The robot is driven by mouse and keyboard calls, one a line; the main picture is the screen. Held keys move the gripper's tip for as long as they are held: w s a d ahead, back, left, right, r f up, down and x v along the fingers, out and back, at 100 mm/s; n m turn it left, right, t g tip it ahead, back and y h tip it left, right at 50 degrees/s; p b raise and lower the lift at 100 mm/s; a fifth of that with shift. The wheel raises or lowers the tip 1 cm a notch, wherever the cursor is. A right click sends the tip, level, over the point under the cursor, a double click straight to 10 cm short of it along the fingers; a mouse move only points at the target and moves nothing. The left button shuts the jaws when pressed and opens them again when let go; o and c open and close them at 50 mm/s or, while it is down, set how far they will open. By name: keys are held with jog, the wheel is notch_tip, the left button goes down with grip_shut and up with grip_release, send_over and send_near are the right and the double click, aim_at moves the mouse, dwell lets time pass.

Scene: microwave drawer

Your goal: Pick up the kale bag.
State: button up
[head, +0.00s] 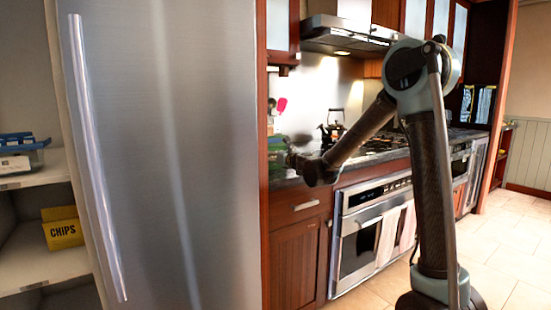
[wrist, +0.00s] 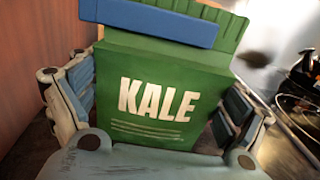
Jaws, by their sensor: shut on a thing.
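The kale bag (wrist: 150,97) is a green pack with white KALE lettering and a blue band across its top. It fills the middle of the wrist view and leans slightly. My gripper (wrist: 156,103) has one finger on each side of the bag and is shut on it. In the head view, my gripper (head: 297,162) is over the counter just right of the fridge. A small dark green shape at its end there looks like the bag, but it is hard to make out. The bag's lower edge is hidden by my gripper.
The tall steel fridge (head: 165,150) stands close to my gripper's left. A kettle (head: 332,130) sits on the stove behind my arm, above an oven (head: 370,235). A yellow chips box (head: 62,228) is on the left shelf. Floor at right is clear.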

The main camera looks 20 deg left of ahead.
notch_tip(320, 180, up, 10)
jog(key=shift+r, duration=0.1)
dwell(0.4)
jog(key=shift+d, duration=0.1)
dwell(0.9)
